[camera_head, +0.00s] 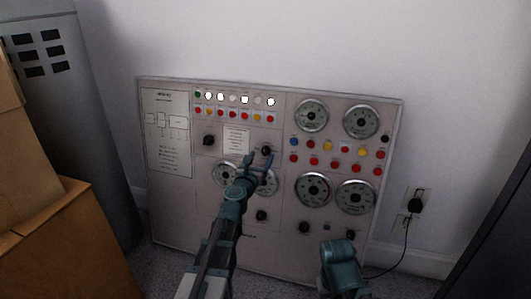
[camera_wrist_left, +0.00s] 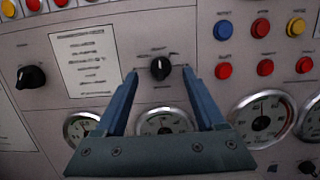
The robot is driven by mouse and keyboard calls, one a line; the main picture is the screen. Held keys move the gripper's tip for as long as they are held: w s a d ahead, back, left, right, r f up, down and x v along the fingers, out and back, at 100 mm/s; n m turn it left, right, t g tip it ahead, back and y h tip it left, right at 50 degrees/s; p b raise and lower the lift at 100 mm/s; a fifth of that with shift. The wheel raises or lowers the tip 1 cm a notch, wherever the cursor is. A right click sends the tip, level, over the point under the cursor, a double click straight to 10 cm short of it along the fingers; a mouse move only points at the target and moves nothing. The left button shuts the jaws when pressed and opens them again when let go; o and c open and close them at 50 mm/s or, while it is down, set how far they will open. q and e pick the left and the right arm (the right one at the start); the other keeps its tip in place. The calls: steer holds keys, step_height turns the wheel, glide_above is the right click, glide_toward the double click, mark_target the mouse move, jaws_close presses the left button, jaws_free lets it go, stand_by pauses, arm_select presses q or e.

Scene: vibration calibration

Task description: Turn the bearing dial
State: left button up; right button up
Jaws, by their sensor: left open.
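The control panel (camera_head: 215,240) leans against the white wall and carries several black knobs, round gauges and rows of buttons. The labels are too small to read, so I cannot tell which knob is named bearing. My left gripper (camera_head: 259,160) is open in front of the panel's upper middle. In the left wrist view, a black knob with a white mark (camera_wrist_left: 160,68) lies between the two blue fingertips of the left gripper (camera_wrist_left: 161,73), with space on both sides. The same knob (camera_head: 266,150) is partly covered by the fingers in the head view.
Another black knob (camera_wrist_left: 31,77) sits left of a white label sheet (camera_wrist_left: 84,60). Gauges (camera_wrist_left: 163,121) lie below the gripper. Cardboard boxes (camera_head: 60,240) and a grey cabinet (camera_head: 85,120) stand at left. A plug with a cord (camera_head: 415,206) is at right.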

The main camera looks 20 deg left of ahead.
mark_target(264, 152)
arm_select(q)
steer(key=w, duration=0.3)
steer(key=shift+w, duration=0.3)
jaws_close()
